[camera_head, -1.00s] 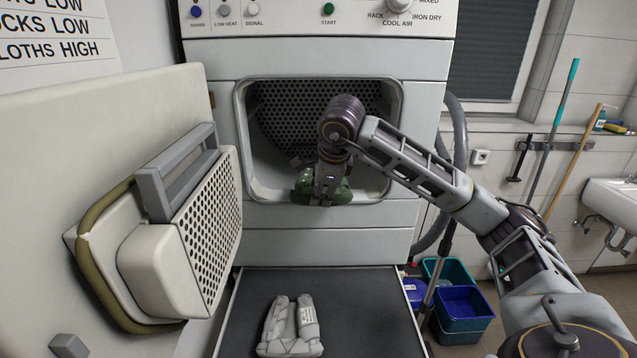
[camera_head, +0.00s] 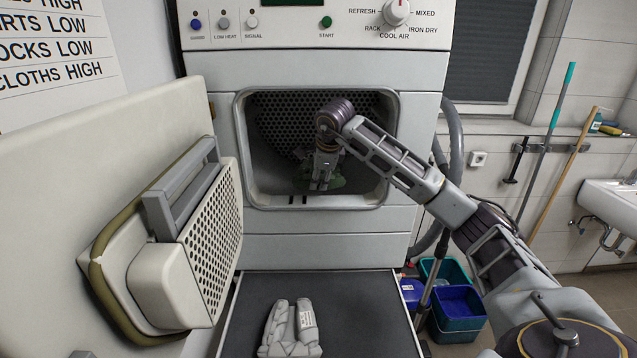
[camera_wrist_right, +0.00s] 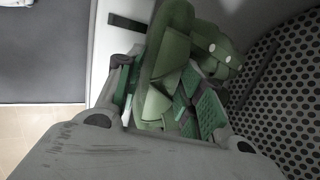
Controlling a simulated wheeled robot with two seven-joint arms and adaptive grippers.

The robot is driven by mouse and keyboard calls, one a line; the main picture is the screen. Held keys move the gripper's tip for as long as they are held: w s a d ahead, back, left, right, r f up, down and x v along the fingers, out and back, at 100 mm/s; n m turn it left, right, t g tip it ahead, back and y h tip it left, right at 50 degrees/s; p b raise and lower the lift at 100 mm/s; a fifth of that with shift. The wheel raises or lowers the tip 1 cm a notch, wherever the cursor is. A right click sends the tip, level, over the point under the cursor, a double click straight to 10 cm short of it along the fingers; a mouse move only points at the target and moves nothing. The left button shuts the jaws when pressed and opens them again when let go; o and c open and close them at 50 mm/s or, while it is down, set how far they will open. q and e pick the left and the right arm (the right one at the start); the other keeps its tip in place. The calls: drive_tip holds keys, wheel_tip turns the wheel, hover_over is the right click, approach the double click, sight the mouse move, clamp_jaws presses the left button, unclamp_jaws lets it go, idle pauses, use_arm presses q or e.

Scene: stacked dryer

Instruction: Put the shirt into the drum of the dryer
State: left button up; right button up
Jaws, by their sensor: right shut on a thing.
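The shirt (camera_head: 337,182) is a dark green folded bundle, dim inside the dryer opening in the head view. In the right wrist view, the green shirt (camera_wrist_right: 178,48) shows with pale buttons. My right gripper (camera_head: 320,187) is shut on the shirt, its fingers on either side of the cloth, and holds it just inside the opening. The perforated back of the drum (camera_head: 272,122) lies behind it; its holes also show beside the shirt in the right wrist view (camera_wrist_right: 285,85). My left gripper is out of view.
The dryer door (camera_head: 165,260) stands open at the left. Teal and blue bins (camera_head: 458,305) and a hose (camera_head: 452,135) are at the right.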

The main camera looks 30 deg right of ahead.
drive_tip(key=w+d, duration=0.1)
drive_tip(key=w, duration=0.1)
drive_tip(key=w+d+p, duration=0.1)
drive_tip(key=w, duration=0.1)
drive_tip(key=w+d+p, duration=0.1)
drive_tip(key=w, duration=0.1)
drive_tip(key=shift+w+d+r, duration=0.1)
drive_tip(key=shift+w+d, duration=0.05)
drive_tip(key=shift+d, duration=0.25)
drive_tip(key=shift+w+f+p, duration=0.1)
drive_tip(key=shift+f+p, duration=0.3)
drive_tip(key=shift+f, duration=1.2)
drive_tip(key=shift+f+p, duration=0.55)
drive_tip(key=shift+f, duration=1.1)
drive_tip(key=shift+w+d+f+p, duration=0.15)
drive_tip(key=shift+f+p, duration=0.15)
drive_tip(key=shift+p, duration=0.05)
drive_tip(key=shift+f+b, duration=0.45)
drive_tip(key=shift+f, duration=0.2)
